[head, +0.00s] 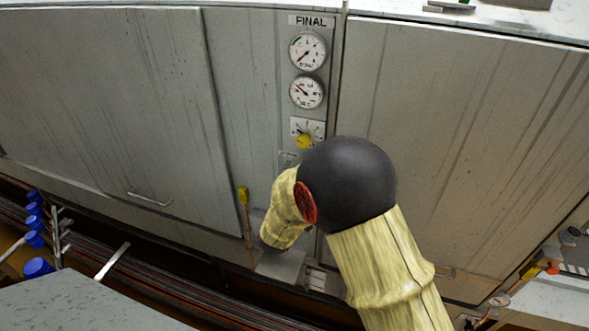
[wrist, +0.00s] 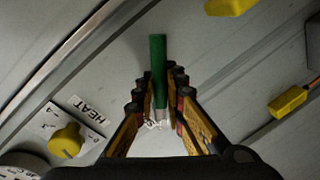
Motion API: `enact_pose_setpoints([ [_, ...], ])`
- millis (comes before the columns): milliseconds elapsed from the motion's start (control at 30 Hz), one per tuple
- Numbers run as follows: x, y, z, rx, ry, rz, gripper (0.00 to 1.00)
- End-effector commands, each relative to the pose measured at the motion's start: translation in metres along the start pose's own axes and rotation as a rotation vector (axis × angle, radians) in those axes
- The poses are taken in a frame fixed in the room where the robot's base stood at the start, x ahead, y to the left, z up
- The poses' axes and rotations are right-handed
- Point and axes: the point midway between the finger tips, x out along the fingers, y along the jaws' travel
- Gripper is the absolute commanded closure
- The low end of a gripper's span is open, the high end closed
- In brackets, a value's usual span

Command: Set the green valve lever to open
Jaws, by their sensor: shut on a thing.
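The green valve lever (wrist: 158,62) shows in the wrist view as a green rod with a pale metal lower part. It stands between the two fingers of my gripper (wrist: 158,88), which is shut on it. The green grip sticks out past the fingertips, toward the top of the picture. In the head view my arm hides the lever and most of my gripper. I cannot tell from these views whether the valve is open.
A grey panel (head: 250,80) marked FINAL carries two dials (head: 307,51) and a yellow knob (head: 304,141). The knob, beside a HEAT label (wrist: 88,108), is left of my gripper in the wrist view. Yellow handles (wrist: 288,101) lie to the right.

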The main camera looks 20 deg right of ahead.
Motion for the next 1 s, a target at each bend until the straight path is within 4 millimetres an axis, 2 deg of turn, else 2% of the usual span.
enact_pose_setpoints([
  [33,-0.002,0.008,-0.005,-0.043,-0.008,-0.002,1.0],
  [500,-0.005,0.024,-0.008,-0.409,-0.081,-0.001,1.0],
  [1000,-0.005,0.027,-0.009,-0.546,-0.107,0.0,1.0],
])
